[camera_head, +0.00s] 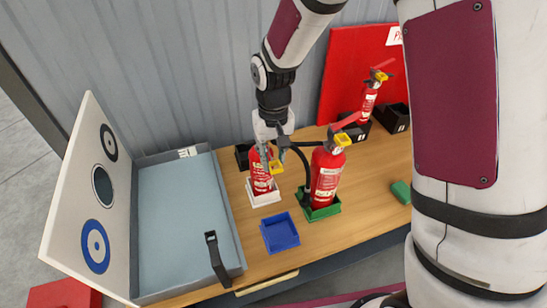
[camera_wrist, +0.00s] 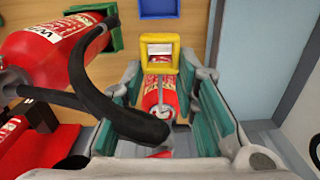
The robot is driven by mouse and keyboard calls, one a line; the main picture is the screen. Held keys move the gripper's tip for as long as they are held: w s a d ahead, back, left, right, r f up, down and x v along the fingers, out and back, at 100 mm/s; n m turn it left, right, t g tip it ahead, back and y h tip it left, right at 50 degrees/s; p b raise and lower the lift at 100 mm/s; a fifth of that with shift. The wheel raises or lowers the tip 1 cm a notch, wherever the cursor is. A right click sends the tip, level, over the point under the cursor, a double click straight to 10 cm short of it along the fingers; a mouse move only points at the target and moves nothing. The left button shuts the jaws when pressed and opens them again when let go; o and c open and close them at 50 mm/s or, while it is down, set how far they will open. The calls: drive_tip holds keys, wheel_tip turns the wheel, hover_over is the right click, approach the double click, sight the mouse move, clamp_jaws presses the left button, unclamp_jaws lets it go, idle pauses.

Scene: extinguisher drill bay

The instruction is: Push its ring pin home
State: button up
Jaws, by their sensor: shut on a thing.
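A small red extinguisher (camera_head: 262,182) stands in a white tray (camera_head: 265,197) on the wooden bench. My gripper (camera_head: 269,152) comes down from above onto its head. In the wrist view the teal-padded fingers (camera_wrist: 160,82) are closed on either side of the red extinguisher (camera_wrist: 162,98). A yellow block with a pale window (camera_wrist: 160,52) sits at its head, just beyond the fingertips. A thin metal rod (camera_wrist: 160,90) shows between the fingers. I cannot make out how far in the ring pin is; the fingers and head crowd it.
A larger red extinguisher (camera_head: 326,180) with a black hose stands close by in a green tray (camera_head: 322,211). An empty blue tray (camera_head: 280,233) is in front. An open grey case (camera_head: 180,210) lies left. Another extinguisher (camera_head: 368,99) stands at the back by a red panel (camera_head: 352,60).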

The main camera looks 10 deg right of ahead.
drive_tip(key=shift+w+a+b, duration=0.2)
drive_tip(key=shift+w+b, duration=0.4)
drive_tip(key=shift+w, duration=0.55)
drive_tip(key=shift+w+a+b, duration=0.15)
drive_tip(key=shift+w+b, duration=0.4)
drive_tip(key=shift+w, duration=0.55)
drive_tip(key=shift+w+a+b, duration=0.15)
drive_tip(key=shift+w+b, duration=0.15)
drive_tip(key=shift+w, duration=0.6)
drive_tip(key=shift+w+a+b, duration=0.15)
drive_tip(key=shift+w+b, duration=0.1)
drive_tip(key=shift+w, duration=0.65)
idle(4.0)
